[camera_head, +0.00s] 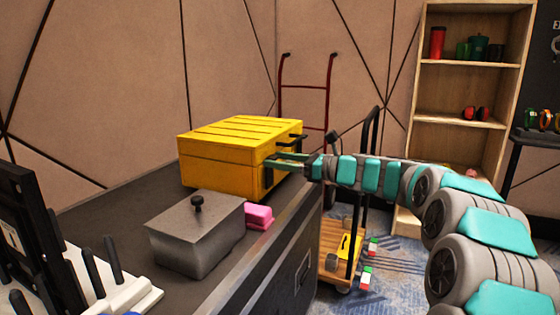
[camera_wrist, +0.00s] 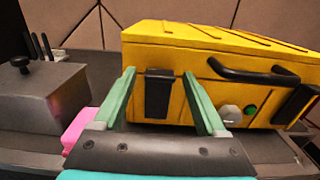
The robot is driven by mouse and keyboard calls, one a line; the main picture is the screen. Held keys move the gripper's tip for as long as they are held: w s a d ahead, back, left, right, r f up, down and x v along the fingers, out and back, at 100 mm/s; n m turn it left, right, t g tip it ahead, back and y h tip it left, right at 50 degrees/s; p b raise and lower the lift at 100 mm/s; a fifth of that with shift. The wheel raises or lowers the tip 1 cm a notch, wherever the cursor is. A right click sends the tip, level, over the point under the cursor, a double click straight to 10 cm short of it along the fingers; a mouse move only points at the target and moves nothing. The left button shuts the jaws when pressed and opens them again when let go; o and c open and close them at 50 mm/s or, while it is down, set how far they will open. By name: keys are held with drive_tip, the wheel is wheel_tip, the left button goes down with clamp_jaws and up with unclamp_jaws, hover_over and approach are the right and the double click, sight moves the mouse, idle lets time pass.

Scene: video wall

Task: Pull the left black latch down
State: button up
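A yellow box (camera_head: 230,155) with a ribbed lid stands on the dark counter; its front also shows in the wrist view (camera_wrist: 205,55). In the wrist view the left black latch (camera_wrist: 158,95) sits upright on the box front, left of a black handle (camera_wrist: 250,73). A second black latch (camera_wrist: 297,104) is at the right end of the front. My gripper (camera_wrist: 160,82) is open, with one green finger on each side of the left latch and space between. In the head view my gripper (camera_head: 280,160) is at the box front; whether it touches the box cannot be told.
A grey metal box (camera_head: 195,240) with a black knob and pink blocks (camera_head: 258,216) stand on the counter (camera_head: 110,215) near the yellow box. A red hand truck (camera_head: 305,90), a wooden cart (camera_head: 340,245) and a wooden shelf (camera_head: 460,95) stand beyond.

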clamp_jaws()
idle(0.4)
idle(0.8)
